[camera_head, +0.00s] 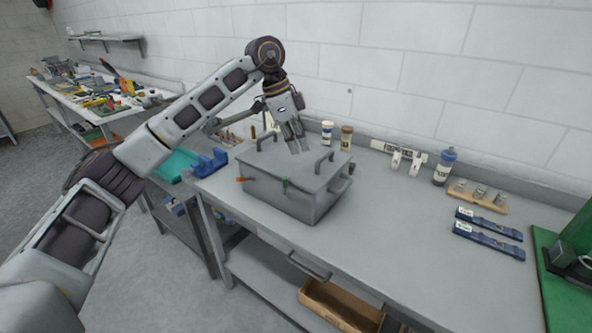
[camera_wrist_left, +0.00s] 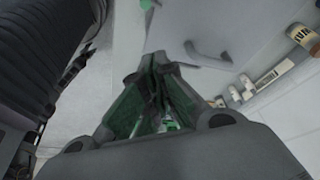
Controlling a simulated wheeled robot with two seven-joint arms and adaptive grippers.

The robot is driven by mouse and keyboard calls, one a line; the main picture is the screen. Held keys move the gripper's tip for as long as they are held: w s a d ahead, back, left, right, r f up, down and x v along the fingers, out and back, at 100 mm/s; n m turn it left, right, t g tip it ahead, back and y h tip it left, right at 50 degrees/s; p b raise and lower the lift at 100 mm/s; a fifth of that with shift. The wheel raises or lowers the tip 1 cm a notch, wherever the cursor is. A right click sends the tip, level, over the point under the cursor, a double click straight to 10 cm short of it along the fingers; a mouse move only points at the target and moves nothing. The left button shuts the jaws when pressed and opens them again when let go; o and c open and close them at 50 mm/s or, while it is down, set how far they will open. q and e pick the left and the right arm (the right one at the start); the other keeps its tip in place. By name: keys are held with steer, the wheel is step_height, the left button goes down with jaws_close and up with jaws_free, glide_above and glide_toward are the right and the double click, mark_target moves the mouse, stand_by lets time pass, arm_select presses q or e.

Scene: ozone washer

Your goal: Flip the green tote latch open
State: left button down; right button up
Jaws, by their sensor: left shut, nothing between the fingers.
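A grey lidded tote (camera_head: 306,203) stands on the workbench, with arched handles on its lid. A small green latch (camera_head: 285,184) sits on its front face, just under the lid edge. An orange latch (camera_head: 241,180) is farther left on the same side. My left gripper (camera_head: 296,146) points down over the back part of the lid, shut and empty, behind and above the green latch. In the left wrist view its fingers (camera_wrist_left: 160,62) meet near the grey lid, a lid handle (camera_wrist_left: 208,54) is to their right, and a bit of green (camera_wrist_left: 147,4) shows at the top edge. My right gripper is not seen.
Bottles (camera_head: 346,138) stand behind the tote by the wall. A blue-capped bottle (camera_head: 444,167), a wooden rack (camera_head: 477,196) and blue holders (camera_head: 488,233) are to the right. A teal bin (camera_head: 175,166) is left. The bench (camera_head: 390,235) right of the tote is clear.

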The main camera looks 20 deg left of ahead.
mark_target(300, 183)
arm_select(q)
steer(key=x, duration=1)
steer(key=shift+f, duration=0.1)
steer(key=shift+s+a+p, duration=0.15)
steer(key=shift+a+p, duration=0.05)
steer(key=shift+a, duration=0.4)
steer(key=shift+s+a+p, duration=0.2)
steer(key=shift+a, duration=0.45)
steer(key=shift+s+a, duration=0.15)
steer(key=shift+a, duration=0.45)
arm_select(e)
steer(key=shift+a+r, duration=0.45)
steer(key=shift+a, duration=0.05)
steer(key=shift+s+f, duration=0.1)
